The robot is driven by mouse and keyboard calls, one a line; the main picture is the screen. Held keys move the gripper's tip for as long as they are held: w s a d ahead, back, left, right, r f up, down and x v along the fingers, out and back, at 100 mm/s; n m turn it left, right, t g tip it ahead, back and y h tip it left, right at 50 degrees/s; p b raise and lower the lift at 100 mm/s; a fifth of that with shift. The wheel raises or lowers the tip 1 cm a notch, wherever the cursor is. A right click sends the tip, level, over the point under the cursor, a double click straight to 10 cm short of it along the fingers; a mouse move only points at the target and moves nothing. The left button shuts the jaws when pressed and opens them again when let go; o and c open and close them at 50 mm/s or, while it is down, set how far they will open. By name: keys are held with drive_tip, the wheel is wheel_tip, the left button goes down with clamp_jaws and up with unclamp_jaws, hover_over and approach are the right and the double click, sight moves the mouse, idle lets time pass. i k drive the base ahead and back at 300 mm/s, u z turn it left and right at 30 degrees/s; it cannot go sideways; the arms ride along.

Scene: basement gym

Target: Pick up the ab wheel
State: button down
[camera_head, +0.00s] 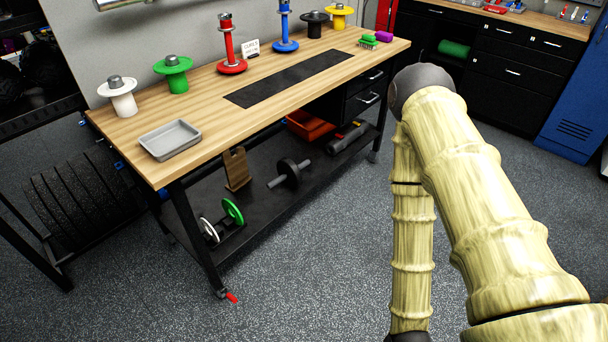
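The ab wheel (289,174) appears to be the black wheel with a short handle sticking out on each side. It lies on the dark lower shelf (262,205) of the wooden workbench, about midway along it. My arm comes in from the lower right, bends at a dark elbow joint and runs down to the bottom edge. My gripper is out of view below the picture, so its fingers and anything in them are hidden. The visible part of my arm is to the right of the bench, well apart from the ab wheel.
A wooden board (237,168) stands left of the wheel; a green-and-white wheeled item (223,219) lies front left. An orange bin (310,125) is behind. The benchtop (215,95) overhangs the shelf. A bench leg (192,235) stands front left. The grey floor (320,260) in front is clear.

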sight(290, 173)
drive_tip(key=z, duration=0.8)
drive_tip(key=i, duration=1.5)
drive_tip(key=u, duration=0.85)
drive_tip(key=i, duration=0.25)
drive_tip(key=u, duration=0.25)
